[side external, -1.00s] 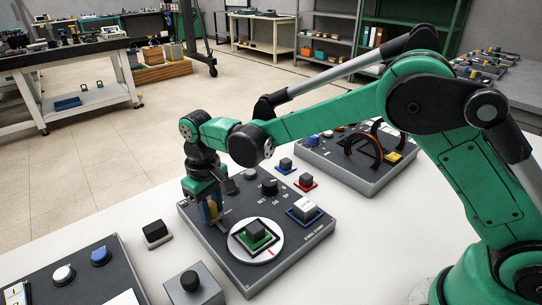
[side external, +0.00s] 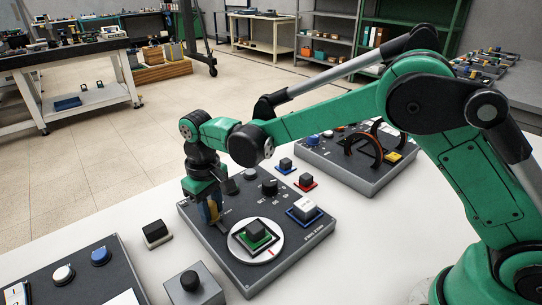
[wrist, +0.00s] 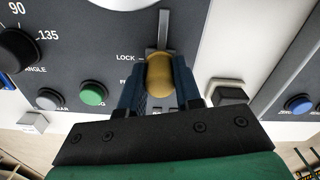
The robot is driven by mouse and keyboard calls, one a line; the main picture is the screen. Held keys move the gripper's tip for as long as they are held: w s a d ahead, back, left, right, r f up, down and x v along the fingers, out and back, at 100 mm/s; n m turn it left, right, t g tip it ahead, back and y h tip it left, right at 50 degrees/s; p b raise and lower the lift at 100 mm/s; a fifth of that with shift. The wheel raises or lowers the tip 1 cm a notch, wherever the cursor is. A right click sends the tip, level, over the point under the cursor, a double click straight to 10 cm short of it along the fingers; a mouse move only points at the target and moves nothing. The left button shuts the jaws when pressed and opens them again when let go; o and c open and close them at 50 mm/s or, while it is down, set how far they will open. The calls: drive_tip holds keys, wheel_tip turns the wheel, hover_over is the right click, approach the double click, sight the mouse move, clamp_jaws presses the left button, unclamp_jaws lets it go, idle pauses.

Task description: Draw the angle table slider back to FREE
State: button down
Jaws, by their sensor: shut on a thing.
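The slider's yellow knob (wrist: 159,73) stands in its straight slot on the grey angle table panel (wrist: 210,40). My gripper (wrist: 160,88) is shut on the knob, one dark blue finger on each side. The LOCK label (wrist: 125,58) is left of the knob's top end. A label starting "FR" (wrist: 125,82) is beside the knob's body, partly covered by a finger. The bare slot (wrist: 163,28) runs away above the knob. In the side view my gripper (side external: 211,213) is low at the panel's left edge, with a bit of yellow showing between the fingers.
A round white turntable with a green and black block (side external: 256,234) is close to my gripper. Black knobs (side external: 270,187) and blue-based and red-based blocks stand behind. A black block (side external: 156,233) and a grey box (side external: 194,286) stand on the white table nearby.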

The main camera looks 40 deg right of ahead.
idle(0.3)
drive_tip(key=shift+w, duration=1.75)
drive_tip(key=c, duration=0.6)
unclamp_jaws()
drive_tip(key=shift+r, duration=0.1)
drive_tip(key=shift+r, duration=2.75)
